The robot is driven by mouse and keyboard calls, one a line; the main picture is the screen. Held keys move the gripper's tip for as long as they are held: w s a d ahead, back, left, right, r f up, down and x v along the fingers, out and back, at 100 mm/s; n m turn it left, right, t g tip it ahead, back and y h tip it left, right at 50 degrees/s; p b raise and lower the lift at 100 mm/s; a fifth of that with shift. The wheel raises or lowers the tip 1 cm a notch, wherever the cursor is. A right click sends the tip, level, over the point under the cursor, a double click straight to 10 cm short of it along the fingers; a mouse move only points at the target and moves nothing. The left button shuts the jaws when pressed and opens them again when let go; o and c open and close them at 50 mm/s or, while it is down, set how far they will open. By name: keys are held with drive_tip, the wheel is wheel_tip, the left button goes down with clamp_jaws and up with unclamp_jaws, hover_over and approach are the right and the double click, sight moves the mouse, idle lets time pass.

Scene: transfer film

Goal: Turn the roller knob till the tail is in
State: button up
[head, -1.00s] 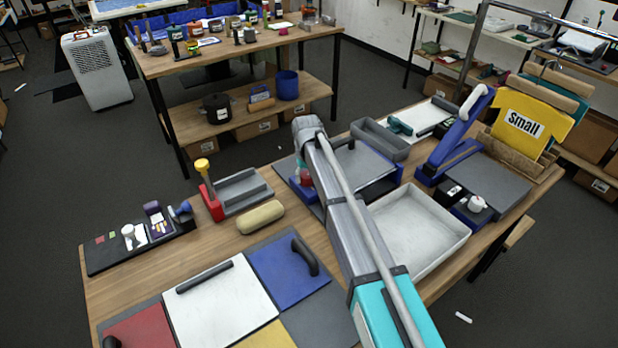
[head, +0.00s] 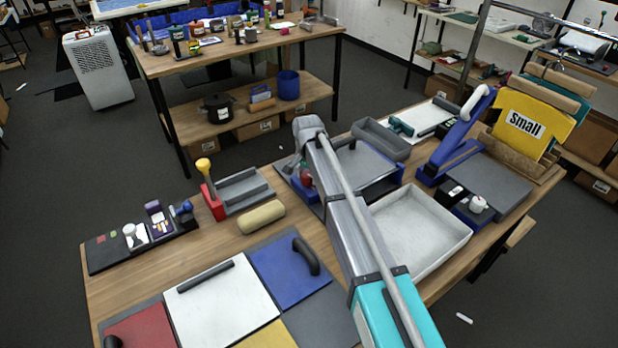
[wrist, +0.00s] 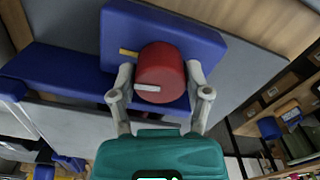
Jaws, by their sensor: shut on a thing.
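The red roller knob (wrist: 160,75) is round, with a white pointer line across its face, pointing left in the wrist view. It stands out from a blue block (wrist: 205,45) that bears a small yellow mark (wrist: 128,53) up and left of the pointer. My gripper (wrist: 159,82) is shut on the knob, one grey finger on each side. In the head view the knob (head: 306,175) shows as a small red patch beside my arm, which hides most of the gripper and part of the blue-ended roller device. I cannot make out the film's tail.
A white tray (head: 455,241) lies right of my arm and a grey trough (head: 381,139) behind. A tan roll (head: 261,217) and a red-ended grey holder (head: 214,203) stand to the left. Coloured panels with handles cover the front of the table.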

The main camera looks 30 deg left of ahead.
drive_tip(key=shift+a+m, duration=0.1)
drive_tip(key=shift+m, duration=0.8)
drive_tip(key=o, duration=1.1)
drive_tip(key=shift+o, duration=0.2)
